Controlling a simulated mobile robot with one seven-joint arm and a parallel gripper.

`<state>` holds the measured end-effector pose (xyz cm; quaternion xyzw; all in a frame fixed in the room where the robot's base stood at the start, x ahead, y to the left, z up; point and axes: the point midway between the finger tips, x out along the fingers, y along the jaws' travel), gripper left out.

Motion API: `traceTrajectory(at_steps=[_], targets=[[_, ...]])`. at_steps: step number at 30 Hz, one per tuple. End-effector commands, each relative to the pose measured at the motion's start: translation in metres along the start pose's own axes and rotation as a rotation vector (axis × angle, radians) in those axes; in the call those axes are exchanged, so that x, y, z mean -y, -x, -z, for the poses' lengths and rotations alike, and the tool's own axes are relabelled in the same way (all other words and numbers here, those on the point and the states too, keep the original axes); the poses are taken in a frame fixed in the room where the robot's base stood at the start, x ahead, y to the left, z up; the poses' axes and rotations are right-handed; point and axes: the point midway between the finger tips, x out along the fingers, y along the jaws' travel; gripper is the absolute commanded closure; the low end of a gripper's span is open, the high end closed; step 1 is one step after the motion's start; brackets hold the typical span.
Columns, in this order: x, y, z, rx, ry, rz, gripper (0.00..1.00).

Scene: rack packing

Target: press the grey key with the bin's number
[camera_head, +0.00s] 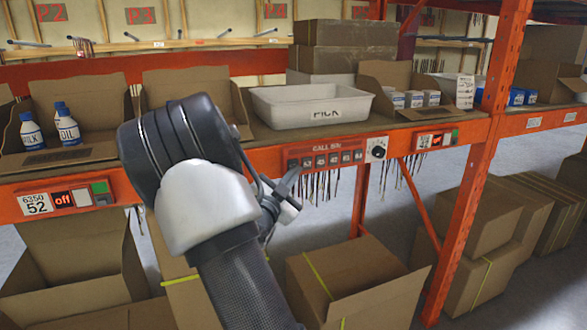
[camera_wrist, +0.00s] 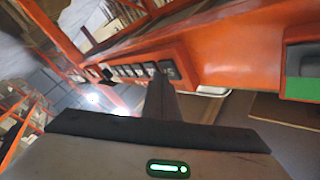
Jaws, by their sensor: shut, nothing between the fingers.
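The "CALL BIN" panel (camera_head: 325,157) on the orange beam carries a row of several small grey keys (camera_head: 334,159); their numbers are too small to read surely. The same row of keys shows tilted in the wrist view (camera_wrist: 135,70). My gripper (camera_head: 286,197) is shut and empty, just below and left of the panel in the head view. Its dark fingers (camera_wrist: 163,95) point toward the row in the wrist view and cover part of its near end. I cannot tell whether they touch a key.
A white "PICK" tray (camera_head: 290,122) stands on the shelf above the panel. A black-and-white knob (camera_head: 377,149) sits right of the keys. A left panel reads "off" (camera_head: 62,199), beside label 52 (camera_head: 35,204). Cords hang below the beam. Open cardboard boxes (camera_head: 355,285) stand underneath.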

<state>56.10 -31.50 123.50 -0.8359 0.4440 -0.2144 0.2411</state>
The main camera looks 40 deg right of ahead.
Motion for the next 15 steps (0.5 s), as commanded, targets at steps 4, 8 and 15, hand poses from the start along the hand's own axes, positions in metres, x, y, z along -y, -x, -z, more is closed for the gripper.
traceTrajectory(at_steps=[4,8,15], targets=[[-0.0046,0.0061,0.0031,0.000,-0.001,0.000,1.00],[-0.0052,0.0075,0.0048,0.000,-0.001,0.000,1.00],[-0.0058,0.0079,0.0052,0.000,0.000,0.000,1.00]])
